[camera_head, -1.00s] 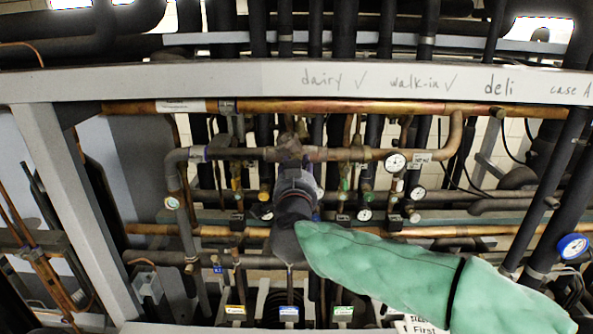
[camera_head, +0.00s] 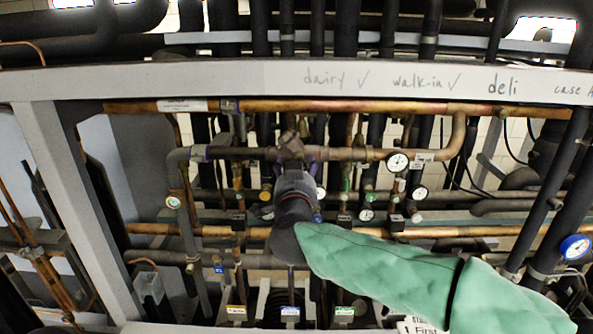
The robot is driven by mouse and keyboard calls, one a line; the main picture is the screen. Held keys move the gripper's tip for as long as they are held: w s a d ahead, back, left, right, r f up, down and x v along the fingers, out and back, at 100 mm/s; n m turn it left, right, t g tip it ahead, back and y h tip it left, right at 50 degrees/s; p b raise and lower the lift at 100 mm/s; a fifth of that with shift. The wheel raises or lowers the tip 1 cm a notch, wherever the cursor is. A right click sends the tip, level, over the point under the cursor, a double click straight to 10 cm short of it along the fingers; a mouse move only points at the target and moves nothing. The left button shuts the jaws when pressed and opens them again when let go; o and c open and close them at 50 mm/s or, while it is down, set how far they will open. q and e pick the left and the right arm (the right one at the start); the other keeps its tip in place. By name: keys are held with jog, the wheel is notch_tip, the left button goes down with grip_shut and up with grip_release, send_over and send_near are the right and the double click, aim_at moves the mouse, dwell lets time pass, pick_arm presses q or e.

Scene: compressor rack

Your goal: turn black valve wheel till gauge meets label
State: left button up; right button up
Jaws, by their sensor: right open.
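My right gripper (camera_head: 292,172) reaches up from the green-sleeved arm to the copper and brown pipe run, just below a brown valve body (camera_head: 291,142). Its fingers point away from me, and the gripper's own body hides most of them. I cannot make out the black valve wheel; it may be hidden behind the gripper. I cannot tell whether the fingers touch anything. A white round gauge (camera_head: 397,161) sits on the pipe to the right, with a small white label (camera_head: 423,157) beside it. The gauge needle is too small to read. My left gripper is not in view.
A grey beam (camera_head: 220,80) with handwritten words crosses above the pipes. A slanted grey post (camera_head: 82,205) stands at left. More gauges (camera_head: 419,193) and small valves crowd the rack around the gripper. A blue-rimmed gauge (camera_head: 574,247) is at far right. Free room is tight.

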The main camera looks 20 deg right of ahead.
jog(key=v, duration=1.2)
